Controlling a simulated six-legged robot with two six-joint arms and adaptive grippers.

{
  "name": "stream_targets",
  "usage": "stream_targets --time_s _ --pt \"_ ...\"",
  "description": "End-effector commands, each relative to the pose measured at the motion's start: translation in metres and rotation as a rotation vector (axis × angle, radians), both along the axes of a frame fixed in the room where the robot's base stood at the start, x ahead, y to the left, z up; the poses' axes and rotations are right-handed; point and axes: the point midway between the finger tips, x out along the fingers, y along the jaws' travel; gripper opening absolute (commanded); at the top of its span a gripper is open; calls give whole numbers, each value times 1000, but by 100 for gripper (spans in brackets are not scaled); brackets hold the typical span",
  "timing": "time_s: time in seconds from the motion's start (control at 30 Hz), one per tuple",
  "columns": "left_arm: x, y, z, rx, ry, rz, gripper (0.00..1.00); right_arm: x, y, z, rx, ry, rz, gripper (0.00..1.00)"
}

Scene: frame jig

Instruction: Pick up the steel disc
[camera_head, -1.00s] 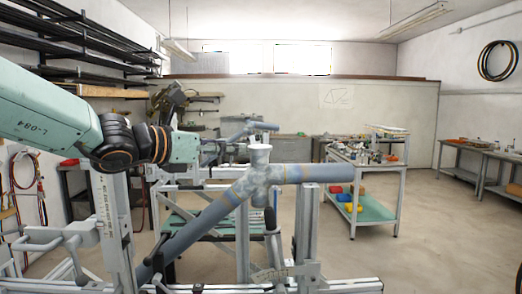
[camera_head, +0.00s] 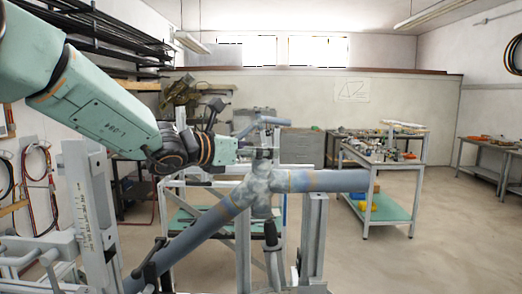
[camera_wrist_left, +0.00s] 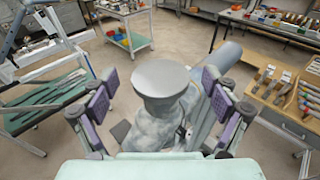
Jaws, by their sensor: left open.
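The steel disc (camera_wrist_left: 162,78) is a round, flat grey piece at the top of the mottled grey tube joint (camera_wrist_left: 160,130) in the left wrist view. My left gripper (camera_wrist_left: 160,92) is open, with one purple-padded finger on each side of the disc and a gap to each. I see no finger touching the disc. In the head view my left gripper (camera_head: 262,148) is just above the tube joint (camera_head: 262,190) and largely hides the disc there. My right gripper is not in view.
The blue-grey tube frame (camera_head: 325,181) rests on a metal jig with uprights (camera_head: 313,240). A trolley (camera_head: 385,175) with tools stands behind to the right. A wooden workbench (camera_wrist_left: 285,105) shows at the right in the wrist view. Floor at right is clear.

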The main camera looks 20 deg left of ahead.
Motion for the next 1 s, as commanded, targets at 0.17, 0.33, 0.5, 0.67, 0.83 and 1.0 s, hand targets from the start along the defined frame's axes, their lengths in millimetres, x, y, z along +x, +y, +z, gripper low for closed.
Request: stream_targets --time_s 0.17,0.33,0.5,0.67,0.83,1.0 --pt "-2 0 -1 -1 0 1 77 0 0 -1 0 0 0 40" --pt "-1 0 0 -1 0 2 62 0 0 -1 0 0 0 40" --pt "0 0 0 -1 0 2 48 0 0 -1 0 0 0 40" --pt "1 -1 0 0 -1 3 34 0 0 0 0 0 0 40" --pt "3 -1 1 0 -2 2 20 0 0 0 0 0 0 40" --pt "3 -1 2 -1 -4 2 17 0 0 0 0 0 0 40"
